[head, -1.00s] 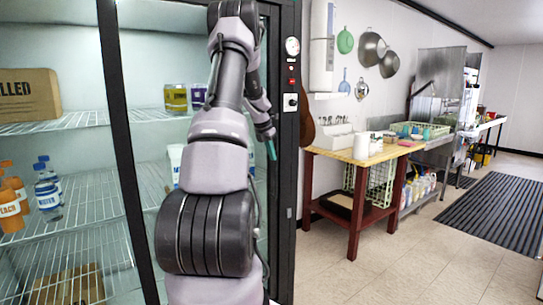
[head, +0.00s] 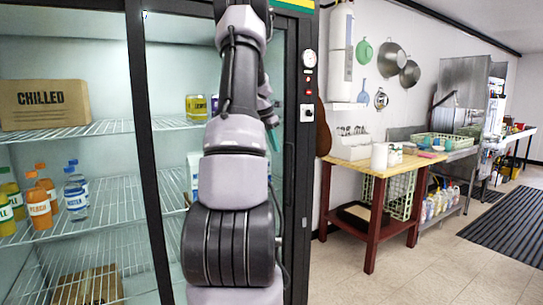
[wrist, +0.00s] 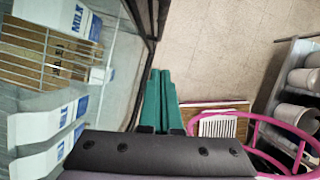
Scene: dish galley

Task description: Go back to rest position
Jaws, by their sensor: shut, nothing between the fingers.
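My gripper (wrist: 157,100) shows in the wrist view as two green fingers pressed together, with nothing between them. It points down toward the tiled floor, just right of the fridge's dark door edge. In the head view my arm stands raised in front of the fridge, and the green fingertips (head: 273,138) show at its right, by the dark fridge frame. The rest of the gripper is mostly hidden behind my arm.
The glass-front fridge (head: 140,130) holds a CHILLED box (head: 45,104), bottles (head: 40,208) and cans. Milk cartons (wrist: 72,18) show close left in the wrist view. A wooden table (head: 372,180) stands at the right. Floor (head: 420,270) is clear in front.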

